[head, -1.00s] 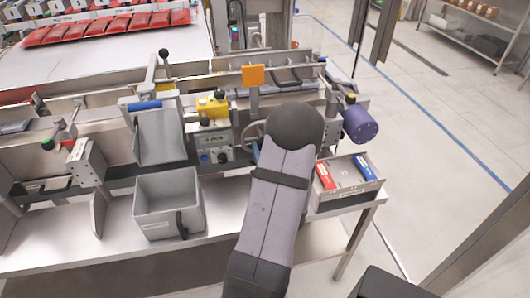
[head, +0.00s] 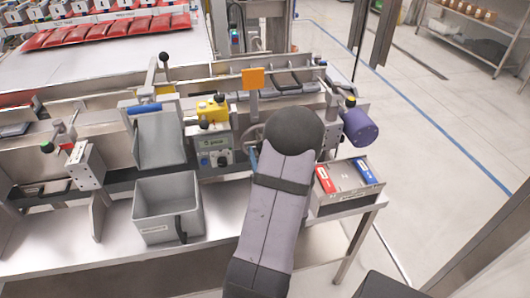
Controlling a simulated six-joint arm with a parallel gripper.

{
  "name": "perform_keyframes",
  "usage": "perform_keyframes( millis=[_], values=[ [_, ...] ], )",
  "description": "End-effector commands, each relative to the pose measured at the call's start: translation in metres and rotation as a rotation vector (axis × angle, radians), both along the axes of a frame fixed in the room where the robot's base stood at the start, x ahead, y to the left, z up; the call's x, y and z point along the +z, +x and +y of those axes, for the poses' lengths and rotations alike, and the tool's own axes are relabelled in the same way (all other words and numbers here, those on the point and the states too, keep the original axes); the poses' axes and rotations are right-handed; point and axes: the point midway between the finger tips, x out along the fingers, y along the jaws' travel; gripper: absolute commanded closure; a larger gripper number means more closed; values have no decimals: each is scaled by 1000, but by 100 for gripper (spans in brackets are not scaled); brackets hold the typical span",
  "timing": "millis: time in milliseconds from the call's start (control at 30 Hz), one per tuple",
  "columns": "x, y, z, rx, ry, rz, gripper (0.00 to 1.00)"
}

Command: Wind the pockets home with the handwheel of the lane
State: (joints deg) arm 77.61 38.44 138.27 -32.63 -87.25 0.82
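The handwheel (head: 249,136) is a grey ring on the front of the machine, just right of the control box. My own arm covers its right part, so I see only its left rim. A small blue piece (head: 252,160) shows at the wheel's lower edge beside my arm. Several dark grey pockets (head: 284,82) sit in a row in the metal lane behind the orange plate (head: 253,77). My gripper is hidden behind my arm, so neither its fingers nor any contact with the wheel shows.
A control box (head: 214,142) with a yellow block (head: 212,109) stands left of the wheel. A grey open bin (head: 168,210) sits on the lower shelf. Right of my arm are a purple cylinder (head: 360,127) and a tray (head: 346,198) with red and blue pieces.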

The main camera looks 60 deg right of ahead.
Motion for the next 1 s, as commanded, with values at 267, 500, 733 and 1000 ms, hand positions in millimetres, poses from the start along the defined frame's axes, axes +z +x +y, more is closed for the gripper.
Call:
perform_keyframes(
  millis=[267, 500, 733, 1000],
  values=[
    [-1, -12, 11, -2, 1, 0, 47],
    [2, -38, 36, -3, 4, 1, 47],
    [3, -45, 44, 0, 4, 4, 47],
    [1, -51, 50, -1, 1, 1, 47]
  ],
)
